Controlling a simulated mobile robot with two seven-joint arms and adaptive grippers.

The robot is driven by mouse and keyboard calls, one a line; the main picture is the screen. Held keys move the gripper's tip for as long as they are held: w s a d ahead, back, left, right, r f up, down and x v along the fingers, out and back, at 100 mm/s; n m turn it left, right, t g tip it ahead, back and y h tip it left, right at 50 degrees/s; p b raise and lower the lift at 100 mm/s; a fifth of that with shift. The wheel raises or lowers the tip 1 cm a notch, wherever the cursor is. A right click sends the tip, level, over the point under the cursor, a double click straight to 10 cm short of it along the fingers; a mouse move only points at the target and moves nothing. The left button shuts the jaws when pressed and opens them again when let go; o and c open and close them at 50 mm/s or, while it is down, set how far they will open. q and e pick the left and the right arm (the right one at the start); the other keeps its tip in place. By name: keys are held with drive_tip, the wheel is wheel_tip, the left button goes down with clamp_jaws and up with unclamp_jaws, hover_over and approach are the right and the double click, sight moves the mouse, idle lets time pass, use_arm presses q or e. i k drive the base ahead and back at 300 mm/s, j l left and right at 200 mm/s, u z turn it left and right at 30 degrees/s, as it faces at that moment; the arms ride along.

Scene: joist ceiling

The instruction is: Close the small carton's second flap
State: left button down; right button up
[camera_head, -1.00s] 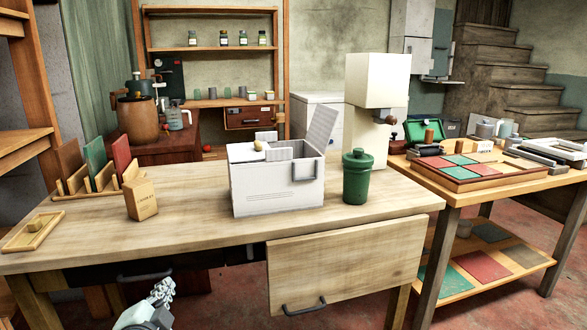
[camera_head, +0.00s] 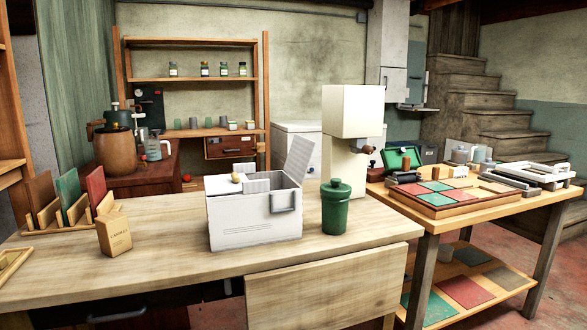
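A small tan carton (camera_head: 115,235) with print on its front stands upright on the left part of the wooden table (camera_head: 165,262). Its top looks shut, but its flaps are too small to make out. A larger white box (camera_head: 245,226) stands in the middle of the table. A ribbed white panel (camera_head: 299,160) rises from its right side, tilted outward, and smaller white panels (camera_head: 256,187) show at its top. A small yellowish round thing (camera_head: 236,178) is at its top left. Neither of my grippers is in view.
A green lidded canister (camera_head: 336,208) stands right of the white box. A rack with upright panels (camera_head: 72,200) is behind the tan carton. A tray (camera_head: 14,262) lies at the left edge. A side table (camera_head: 470,215) holds coloured tiles. The table front is clear.

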sight(302, 149)
drive_tip(key=l+u, duration=0.35)
drive_tip(key=l, duration=0.7)
drive_tip(key=l+u, duration=0.35)
drive_tip(key=l, duration=0.75)
drive_tip(key=i+l+u, duration=0.1)
drive_tip(key=l, duration=0.15)
drive_tip(key=i+l+u, duration=0.1)
drive_tip(key=l, duration=0.2)
drive_tip(key=i+l+u, duration=0.15)
drive_tip(key=k+l, duration=0.05)
drive_tip(key=l, duration=0.05)
